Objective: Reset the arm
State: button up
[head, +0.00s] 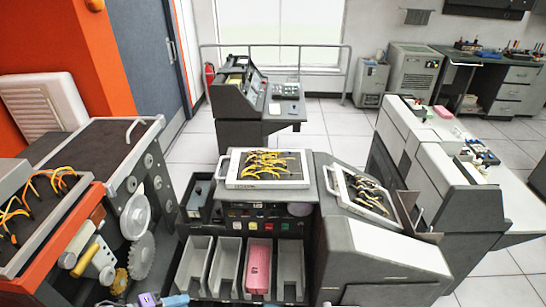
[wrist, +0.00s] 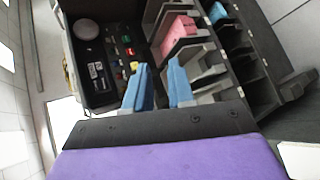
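My gripper (wrist: 160,88) shows in the wrist view with its two blue fingertips apart and nothing between them. Its purple body fills the bottom of that view. In the head view only a small purple and blue part of my gripper (head: 174,300) shows at the bottom edge, left of the card bins. The pink punch cards (head: 259,268) stand in one of the grey bins of the middle machine. They also show in the wrist view (wrist: 180,36), beyond the fingertips. The rest of my arm is mostly out of view.
The middle machine (head: 225,228) carries a white-framed panel (head: 231,168) with yellow wires. An orange-edged machine (head: 62,232) and one with gears (head: 138,215) stand at left. A grey-white machine (head: 430,140) stands at right. Tiled floor (head: 325,122) is open behind.

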jog(key=w+d+r+m+g+y, duration=0.1)
jog(key=w+d+r+m+g, duration=0.25)
jog(key=d+r, duration=0.75)
jog(key=w+d+r+m+g, duration=0.2)
jog(key=d+r+g, duration=0.35)
jog(key=d, duration=0.95)
jog(key=s+d+r+m+g+y, duration=0.1)
jog(key=s+d+r+y, duration=0.15)
jog(key=s+d, duration=0.35)
jog(key=s+d+r+m+y, duration=0.2)
jog(key=s+d+r, duration=0.2)
jog(key=d, duration=0.3)
jog(key=s+m+t+y, duration=0.1)
jog(key=s+y, duration=0.3)
jog(key=s, duration=1)
jog(key=shift+s+d+r+y, duration=0.15)
jog(key=shift+s+d+y, duration=0.05)
jog(key=shift+y, duration=0.15)
jog(key=shift+d, duration=0.2)
